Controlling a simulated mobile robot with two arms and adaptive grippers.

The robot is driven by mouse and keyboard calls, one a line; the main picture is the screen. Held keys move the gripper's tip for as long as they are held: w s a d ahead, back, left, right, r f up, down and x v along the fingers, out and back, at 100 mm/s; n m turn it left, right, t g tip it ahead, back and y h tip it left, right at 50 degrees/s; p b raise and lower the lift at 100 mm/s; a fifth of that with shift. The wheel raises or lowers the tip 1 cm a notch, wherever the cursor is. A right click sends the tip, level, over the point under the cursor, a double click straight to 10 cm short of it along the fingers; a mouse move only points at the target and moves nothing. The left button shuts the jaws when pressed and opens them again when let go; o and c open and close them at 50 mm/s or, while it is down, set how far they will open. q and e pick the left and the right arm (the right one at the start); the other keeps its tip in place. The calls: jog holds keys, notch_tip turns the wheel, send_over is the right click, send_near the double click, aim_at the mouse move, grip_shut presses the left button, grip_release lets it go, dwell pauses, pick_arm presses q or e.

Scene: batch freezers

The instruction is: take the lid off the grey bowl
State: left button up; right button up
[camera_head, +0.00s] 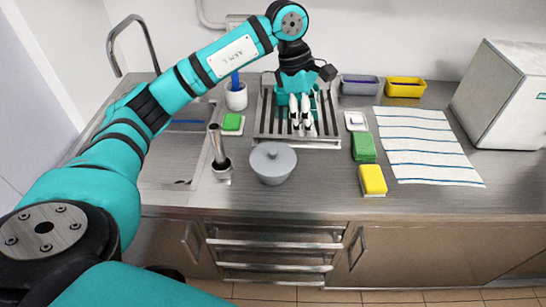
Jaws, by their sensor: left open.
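The grey bowl (273,173) stands on the steel counter, left of the picture's middle and near the front edge. Its grey lid (271,154) lies on top, with a small dark knob in the centre. My left gripper (303,127) points down over the drain rack, behind and to the right of the bowl. Its fingers are apart with nothing between them, clear of the lid. My right gripper is not in view.
A metal upright cylinder (217,147) stands close left of the bowl. Sponges, green (364,148) and yellow (372,180), lie to the right, beside a striped towel (425,145). A white box (505,95) stands far right. The slatted rack (268,127) lies behind the bowl.

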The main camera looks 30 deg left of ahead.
pick_arm(q)
jog(key=s+a+r+y, duration=0.1)
jog(key=a+r+y, duration=0.2)
jog(key=a, duration=0.6)
jog(key=p, duration=0.4)
send_over(274, 152)
jog(key=shift+n+g, duration=0.3)
jog(key=f, duration=1)
jog(key=shift+w+a+f, duration=0.15)
jog(key=shift+a+f, duration=0.1)
jog(key=shift+f, duration=0.7)
jog(key=shift+f+p, duration=0.25)
jog(key=shift+p, duration=0.3)
jog(key=f+p, duration=0.2)
jog(key=f, duration=0.1)
jog(key=shift+s+d+f, duration=0.15)
jog(key=shift+s+f, duration=0.05)
jog(key=shift+f, duration=0.1)
jog(key=shift+w+f, duration=0.1)
jog(key=shift+f, duration=0.45)
grip_shut()
